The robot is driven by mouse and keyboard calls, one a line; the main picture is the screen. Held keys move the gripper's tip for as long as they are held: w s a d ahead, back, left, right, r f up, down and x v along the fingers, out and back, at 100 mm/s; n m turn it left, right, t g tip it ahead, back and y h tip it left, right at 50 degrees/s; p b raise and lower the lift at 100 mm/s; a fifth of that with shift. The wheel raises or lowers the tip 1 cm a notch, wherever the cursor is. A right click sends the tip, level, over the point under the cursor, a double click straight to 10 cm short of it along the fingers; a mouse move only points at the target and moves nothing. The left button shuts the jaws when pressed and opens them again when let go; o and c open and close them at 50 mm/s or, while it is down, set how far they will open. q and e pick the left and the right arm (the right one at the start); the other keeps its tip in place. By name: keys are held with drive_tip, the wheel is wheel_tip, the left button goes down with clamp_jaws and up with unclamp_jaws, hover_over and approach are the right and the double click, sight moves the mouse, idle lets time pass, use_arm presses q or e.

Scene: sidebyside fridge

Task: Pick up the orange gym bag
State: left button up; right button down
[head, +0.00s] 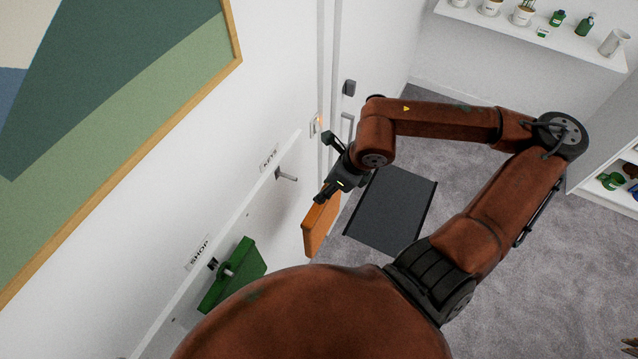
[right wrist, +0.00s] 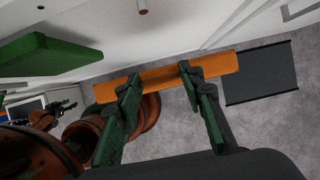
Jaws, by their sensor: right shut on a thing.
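The orange gym bag (head: 320,228) hangs below my right gripper (head: 328,192) in the head view, close to the white wall. My right gripper is shut on the bag near its top. In the right wrist view, the bag (right wrist: 160,78) is a long orange shape crossing in front of the two fingertips (right wrist: 160,76). The exact grip point is hidden. In the head view the bag looks apart from the hook (head: 286,176) under the KEYS label.
A green bag (head: 236,275) hangs on the hook beside the SHOP label (head: 197,253). A dark mat (head: 393,210) lies on the grey carpet by the door. A shelf with small pots (head: 545,35) is at the upper right. The carpet at right is clear.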

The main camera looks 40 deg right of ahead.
drive_tip(key=s+d, duration=0.2)
drive_tip(key=s, duration=0.4)
drive_tip(key=shift+d, duration=0.25)
drive_tip(key=shift+a, duration=0.1)
idle(0.9)
